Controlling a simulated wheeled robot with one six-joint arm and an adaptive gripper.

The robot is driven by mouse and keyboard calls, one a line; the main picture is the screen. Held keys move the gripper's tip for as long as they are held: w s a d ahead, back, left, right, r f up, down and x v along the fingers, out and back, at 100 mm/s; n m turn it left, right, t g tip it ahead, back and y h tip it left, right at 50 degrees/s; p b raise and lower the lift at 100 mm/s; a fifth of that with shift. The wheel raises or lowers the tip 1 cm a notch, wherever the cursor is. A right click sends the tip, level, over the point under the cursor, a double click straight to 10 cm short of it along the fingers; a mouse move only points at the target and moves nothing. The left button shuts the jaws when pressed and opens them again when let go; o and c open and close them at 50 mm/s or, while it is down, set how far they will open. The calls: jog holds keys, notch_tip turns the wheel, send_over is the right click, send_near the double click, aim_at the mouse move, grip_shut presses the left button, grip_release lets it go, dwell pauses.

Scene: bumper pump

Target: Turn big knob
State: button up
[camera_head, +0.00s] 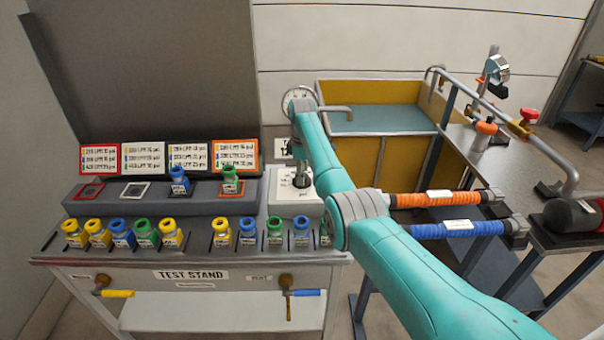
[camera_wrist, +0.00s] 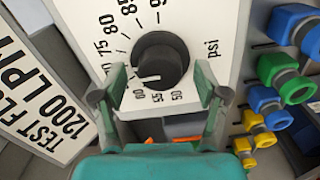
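The big knob (camera_wrist: 162,58) is round and black and sits on a white panel (camera_wrist: 205,25) with a psi scale around it. A short light mark shows on the knob's lower left side, near the low end of the scale. In the wrist view my gripper (camera_wrist: 160,86) is open, with one finger to the left and one to the right of the knob. Both fingers look apart from it; their height above the panel is hard to tell. In the head view my gripper (camera_head: 302,180) points down over the white box (camera_head: 286,207), and hides most of the knob.
A test stand (camera_head: 190,262) holds a row of several yellow, blue and green fittings left of and in front of the white box. A grey ledge (camera_head: 130,205) carries a blue and a green fitting. Orange (camera_head: 435,199) and blue (camera_head: 455,228) hoses lie right of my arm.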

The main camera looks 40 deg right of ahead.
jog(key=shift+r, duration=0.15)
notch_tip(320, 180, up, 12)
dwell(0.6)
jog(key=shift+f, duration=0.2)
